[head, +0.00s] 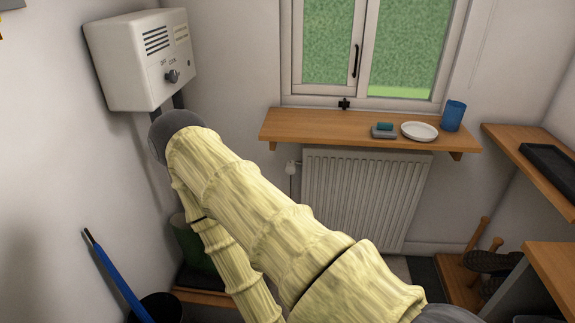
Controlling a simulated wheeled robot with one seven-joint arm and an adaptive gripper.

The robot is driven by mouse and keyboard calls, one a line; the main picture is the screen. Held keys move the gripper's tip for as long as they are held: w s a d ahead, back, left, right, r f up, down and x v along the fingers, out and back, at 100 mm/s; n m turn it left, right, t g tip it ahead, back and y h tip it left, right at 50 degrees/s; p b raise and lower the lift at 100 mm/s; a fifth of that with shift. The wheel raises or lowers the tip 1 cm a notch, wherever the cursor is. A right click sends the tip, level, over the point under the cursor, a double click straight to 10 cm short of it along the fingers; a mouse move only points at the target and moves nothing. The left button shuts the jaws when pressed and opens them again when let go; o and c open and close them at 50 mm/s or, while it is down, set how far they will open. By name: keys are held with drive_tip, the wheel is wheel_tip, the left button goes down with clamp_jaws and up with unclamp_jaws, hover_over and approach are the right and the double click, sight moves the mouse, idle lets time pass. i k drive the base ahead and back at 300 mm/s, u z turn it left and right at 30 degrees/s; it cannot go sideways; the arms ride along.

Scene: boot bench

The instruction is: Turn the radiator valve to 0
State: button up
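The white ribbed radiator (362,190) is fixed to the wall under a wooden shelf below the window. A small whitish valve (291,168) shows at the radiator's upper left, on a thin pipe; its number marks are too small to read. My arm, in a pale yellow bark-like cover, crosses the picture from the lower right to the upper left, ending left of the valve. My gripper is not visible in this view.
The wooden shelf (285,128) bears a white dish (419,131), a blue cup (453,116) and a small teal-and-grey item (384,130). A white box with a knob (172,76) hangs at upper left. A blue-handled tool (117,277) leans at lower left. Benches stand at right.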

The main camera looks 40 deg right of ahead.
sight(290, 168)
drive_tip(key=z, duration=0.5)
drive_tip(key=i, duration=0.8)
drive_tip(key=z, duration=0.65)
